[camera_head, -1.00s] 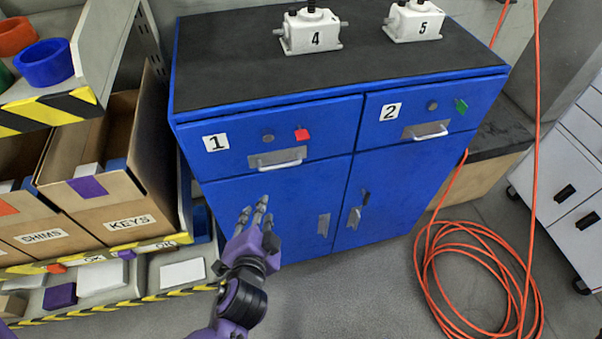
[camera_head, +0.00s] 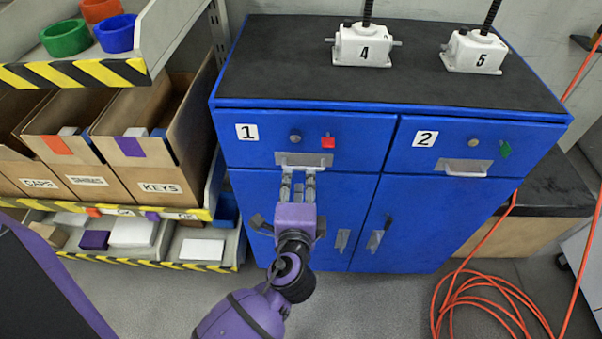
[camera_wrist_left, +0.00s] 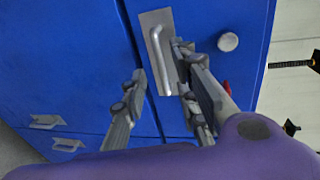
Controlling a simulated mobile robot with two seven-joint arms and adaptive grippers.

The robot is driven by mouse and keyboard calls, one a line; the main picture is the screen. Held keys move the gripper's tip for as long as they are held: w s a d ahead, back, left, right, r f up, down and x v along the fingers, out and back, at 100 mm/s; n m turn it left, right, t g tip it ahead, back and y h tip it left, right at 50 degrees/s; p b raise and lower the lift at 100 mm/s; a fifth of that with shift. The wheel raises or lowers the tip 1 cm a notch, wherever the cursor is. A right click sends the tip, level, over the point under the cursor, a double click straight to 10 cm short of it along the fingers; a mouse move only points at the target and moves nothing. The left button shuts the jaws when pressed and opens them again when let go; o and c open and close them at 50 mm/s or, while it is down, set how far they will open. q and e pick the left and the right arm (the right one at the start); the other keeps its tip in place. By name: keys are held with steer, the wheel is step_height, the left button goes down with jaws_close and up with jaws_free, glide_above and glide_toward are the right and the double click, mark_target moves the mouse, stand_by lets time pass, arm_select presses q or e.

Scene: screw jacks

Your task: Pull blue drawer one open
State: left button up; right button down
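Blue drawer one (camera_head: 365,143), marked with a "1" label, is shut at the upper left of the blue cabinet. Its front has a grey handle (camera_head: 303,167), a round knob (camera_head: 295,136) and a red tag (camera_head: 328,142). My left gripper (camera_head: 298,184) is just in front of this handle, pointing at the drawer. In the left wrist view its two fingers stand apart, and the handle (camera_wrist_left: 160,62) shows between and beyond their tips. Contact with the handle cannot be made out. My right gripper is not in view.
Drawer two (camera_head: 400,159) is shut at the right, above cabinet doors. Screw jacks four (camera_head: 362,48) and five (camera_head: 474,52) stand on the black top. A shelf with cardboard bins (camera_head: 160,186) is at the left. An orange hose (camera_head: 470,300) lies coiled on the floor at the right.

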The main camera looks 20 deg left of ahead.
arm_select(q)
steer(key=shift+x, duration=2.1)
steer(key=shift+d, duration=0.1)
jaws_close()
